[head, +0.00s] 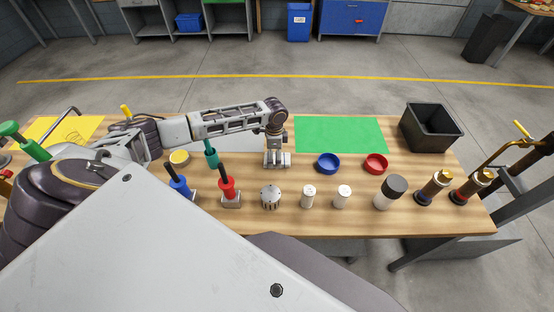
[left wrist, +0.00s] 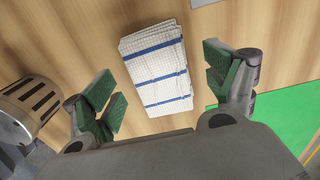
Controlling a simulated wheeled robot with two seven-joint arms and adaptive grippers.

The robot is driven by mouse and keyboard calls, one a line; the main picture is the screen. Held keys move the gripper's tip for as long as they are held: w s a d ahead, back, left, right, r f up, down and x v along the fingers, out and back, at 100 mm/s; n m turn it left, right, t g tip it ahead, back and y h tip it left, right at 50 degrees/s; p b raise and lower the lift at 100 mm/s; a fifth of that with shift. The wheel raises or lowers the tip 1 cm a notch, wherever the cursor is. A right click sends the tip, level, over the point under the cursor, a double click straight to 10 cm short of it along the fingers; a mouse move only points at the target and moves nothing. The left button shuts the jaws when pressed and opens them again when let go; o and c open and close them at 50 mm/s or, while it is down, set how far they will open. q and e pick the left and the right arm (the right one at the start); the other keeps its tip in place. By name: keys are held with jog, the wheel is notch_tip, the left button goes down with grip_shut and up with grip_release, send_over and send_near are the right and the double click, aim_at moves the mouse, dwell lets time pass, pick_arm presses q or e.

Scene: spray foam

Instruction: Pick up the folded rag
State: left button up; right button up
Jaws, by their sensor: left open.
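The folded rag (left wrist: 157,68) is white with a fine grid and blue stripes. It lies flat on the wooden table in the left wrist view, between and beyond the spread green-padded fingers of my left gripper (left wrist: 166,82). A gap of bare wood shows on each side of it. In the head view my left gripper (head: 277,160) hangs low over the middle of the table, and I cannot make out the rag there. My right gripper is in neither view.
A slotted metal can (head: 270,197) stands close to my left gripper; it also shows in the left wrist view (left wrist: 30,106). A green mat (head: 340,133), blue dish (head: 328,163) and red dish (head: 376,163) lie to the right. Red (head: 229,188) and blue (head: 180,186) handled tools stand left.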

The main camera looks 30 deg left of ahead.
pick_arm(q)
jog(key=shift+f, duration=0.5)
jog(key=c, duration=1.1)
jog(key=shift+r, duration=0.15)
notch_tip(320, 180, up, 10)
jog(key=shift+b, duration=0.3)
